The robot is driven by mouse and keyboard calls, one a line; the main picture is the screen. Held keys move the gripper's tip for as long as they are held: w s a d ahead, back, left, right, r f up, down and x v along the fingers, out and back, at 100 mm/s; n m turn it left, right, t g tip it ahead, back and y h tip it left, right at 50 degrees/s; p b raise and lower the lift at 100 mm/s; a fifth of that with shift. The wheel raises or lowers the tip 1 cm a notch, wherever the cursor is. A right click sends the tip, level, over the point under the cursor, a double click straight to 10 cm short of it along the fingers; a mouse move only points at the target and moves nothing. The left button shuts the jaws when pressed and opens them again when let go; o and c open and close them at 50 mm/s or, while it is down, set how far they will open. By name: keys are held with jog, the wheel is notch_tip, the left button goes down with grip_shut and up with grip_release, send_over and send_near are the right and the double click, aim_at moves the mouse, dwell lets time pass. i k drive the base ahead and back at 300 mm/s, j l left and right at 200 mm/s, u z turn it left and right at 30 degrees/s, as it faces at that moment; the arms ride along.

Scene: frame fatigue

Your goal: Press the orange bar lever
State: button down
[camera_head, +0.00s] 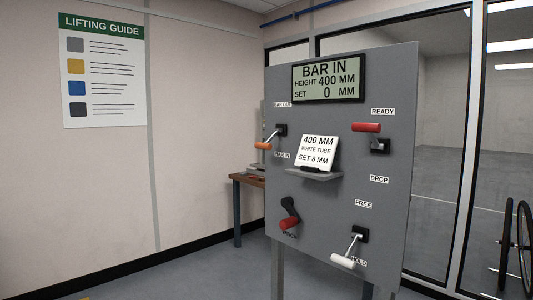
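The orange bar lever (264,146) is on the left side of a grey upright panel (345,190). Its orange grip hangs down and left from a dark pivot block. The label "BAR OUT" (283,104) is above it and the label "BAR IN" (282,155) is below it. The grip sits nearer the lower label. The display (328,78) at the panel's top reads "BAR IN", "HEIGHT 400 MM", "SET 0 MM". My gripper is not in view.
A red lever (366,128) is at upper right, another red lever (289,223) at lower left, a white lever (343,261) at lower right. A card (317,152) reading "400 MM WHITE TUBE SET 8 MM" stands on a small ledge (314,174). A table (249,181) is behind left.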

aim_at(265, 145)
jog(key=i+j+z, duration=0.15)
jog(key=i+j, duration=0.3)
jog(key=i, duration=0.15)
jog(key=i+j+z, duration=0.1)
jog(key=i+j, duration=0.4)
jog(key=i, duration=0.1)
